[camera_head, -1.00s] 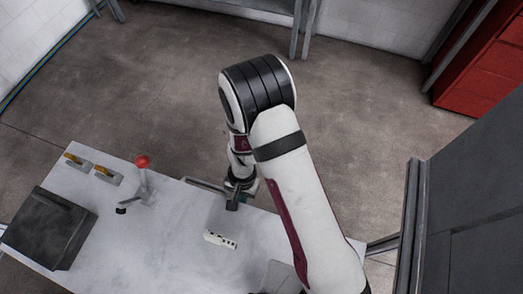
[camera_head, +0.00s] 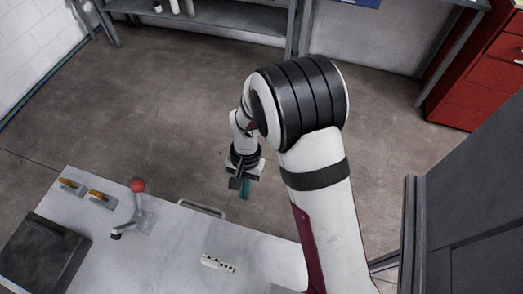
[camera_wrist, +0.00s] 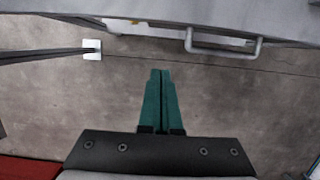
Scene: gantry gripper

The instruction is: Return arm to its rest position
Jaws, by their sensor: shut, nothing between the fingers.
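My gripper (camera_head: 244,188) hangs from my raised arm beyond the back edge of the table, over the bare floor. In the wrist view its two green fingers (camera_wrist: 160,75) are pressed together with nothing between them. The table (camera_head: 185,260) shows its light grey top at the lower left of the head view. In the wrist view the table edge with a metal handle (camera_wrist: 225,45) runs along the top of the picture, apart from the fingers.
On the table are a lever with a red knob (camera_head: 137,186), two yellow-handled clamps (camera_head: 97,197), a dark box (camera_head: 42,258) and a small white block with dark holes (camera_head: 217,263). A shelf (camera_head: 215,15) and a red cabinet (camera_head: 487,75) stand at the back. A dark grey panel (camera_head: 470,220) is at right.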

